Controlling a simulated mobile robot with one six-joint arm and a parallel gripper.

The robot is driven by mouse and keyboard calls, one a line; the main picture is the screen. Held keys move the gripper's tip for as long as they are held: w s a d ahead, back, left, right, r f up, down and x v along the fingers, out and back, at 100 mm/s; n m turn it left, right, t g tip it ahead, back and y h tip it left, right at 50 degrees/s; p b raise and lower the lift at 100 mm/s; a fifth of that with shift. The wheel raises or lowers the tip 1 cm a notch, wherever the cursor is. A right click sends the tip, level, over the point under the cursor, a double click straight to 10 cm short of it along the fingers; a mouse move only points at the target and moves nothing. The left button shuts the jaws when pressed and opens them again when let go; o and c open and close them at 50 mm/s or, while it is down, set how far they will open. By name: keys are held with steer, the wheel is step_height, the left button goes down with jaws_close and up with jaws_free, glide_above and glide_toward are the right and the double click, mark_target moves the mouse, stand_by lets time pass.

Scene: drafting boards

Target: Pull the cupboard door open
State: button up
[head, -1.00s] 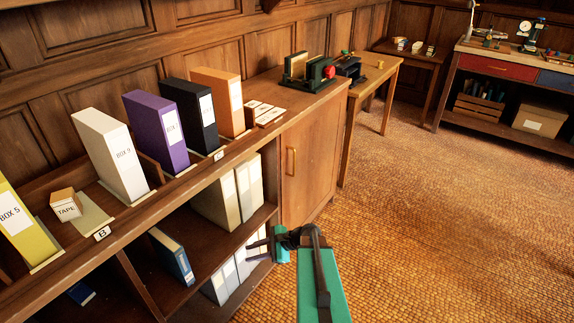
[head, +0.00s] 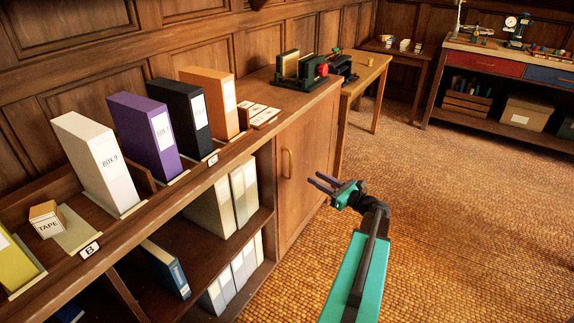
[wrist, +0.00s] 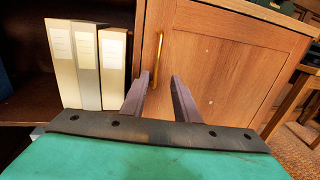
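The cupboard door (head: 307,165) is a plain wooden panel at the right end of the long shelf unit, and it looks shut. Its upright brass handle (head: 287,163) is near the door's left edge. My gripper (head: 318,182) is in front of the door, to the right of the handle in the head view, open and empty. In the wrist view the two fingers of my gripper (wrist: 157,88) point at the door (wrist: 215,65), apart from each other. The handle (wrist: 157,60) shows just beyond and between them, slightly nearer the left finger. Nothing is held.
White binders (wrist: 88,60) stand on the open shelf left of the door. Box files, such as a purple one (head: 147,135), and a tape box (head: 47,218) stand on top. A wooden table (head: 368,75) is beyond the cupboard. The floor (head: 450,210) to the right is clear.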

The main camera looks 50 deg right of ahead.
steer(key=shift+w+a, duration=0.15)
steer(key=shift+w, duration=0.05)
glide_above(290, 176)
steer(key=shift+w+d, duration=0.25)
steer(key=shift+w, duration=0.1)
stand_by(0.6)
jaws_close()
